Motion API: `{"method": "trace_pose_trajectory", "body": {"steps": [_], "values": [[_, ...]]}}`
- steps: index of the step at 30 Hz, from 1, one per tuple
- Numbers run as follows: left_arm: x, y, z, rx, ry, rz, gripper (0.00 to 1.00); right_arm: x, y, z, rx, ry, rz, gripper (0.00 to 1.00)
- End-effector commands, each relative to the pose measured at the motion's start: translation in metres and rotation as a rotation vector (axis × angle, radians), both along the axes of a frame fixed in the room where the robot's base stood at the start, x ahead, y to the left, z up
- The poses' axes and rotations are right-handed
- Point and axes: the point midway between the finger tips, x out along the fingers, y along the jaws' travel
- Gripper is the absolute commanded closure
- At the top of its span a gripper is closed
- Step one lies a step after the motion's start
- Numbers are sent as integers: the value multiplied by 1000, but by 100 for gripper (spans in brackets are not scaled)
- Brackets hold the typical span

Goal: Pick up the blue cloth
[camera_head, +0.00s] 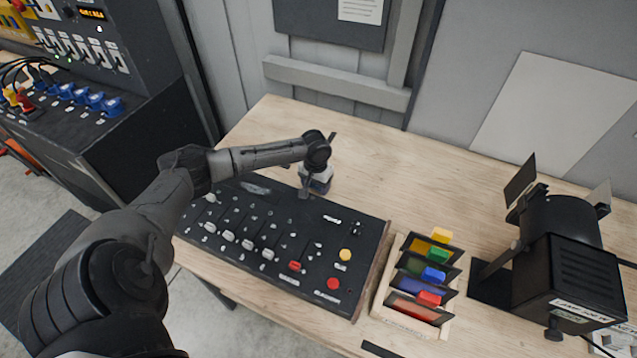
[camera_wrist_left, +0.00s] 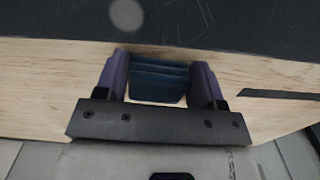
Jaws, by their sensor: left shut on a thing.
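The blue cloth (camera_wrist_left: 160,82) is a dark blue folded piece between the two fingers of my left gripper (camera_wrist_left: 161,84) in the left wrist view. The gripper is shut on it, with a finger on either side. In the head view my left gripper (camera_head: 315,184) points down at the far edge of the black control panel, over the wooden table. The cloth is mostly hidden there by the wrist and gripper. I cannot tell whether the cloth still touches the table. My right gripper is not in view.
The black control panel (camera_head: 270,205) with knobs and buttons lies just in front of the gripper. A wooden rack (camera_head: 384,298) of coloured filters and a black lamp (camera_head: 565,265) stand to the right. The table (camera_head: 400,170) behind the rack is clear.

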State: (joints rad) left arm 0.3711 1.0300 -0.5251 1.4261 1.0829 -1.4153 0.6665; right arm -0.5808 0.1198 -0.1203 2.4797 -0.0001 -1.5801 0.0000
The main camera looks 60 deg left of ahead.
Motion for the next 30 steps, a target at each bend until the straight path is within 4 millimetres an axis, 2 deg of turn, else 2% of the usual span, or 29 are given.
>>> {"method": "trace_pose_trajectory", "body": {"steps": [8, 13, 17, 24, 30], "values": [[0, 0, 5, 1, -1, 0, 59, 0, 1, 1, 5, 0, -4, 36], [1, 1, 22, 0, -2, 0, 59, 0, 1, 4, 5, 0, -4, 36], [1, 1, 43, 2, -3, -1, 59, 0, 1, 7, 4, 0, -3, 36], [43, -26, 70, -5, -8, 0, 59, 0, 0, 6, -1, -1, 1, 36], [72, -44, 91, -4, -3, 0, 59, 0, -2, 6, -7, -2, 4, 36]]}}
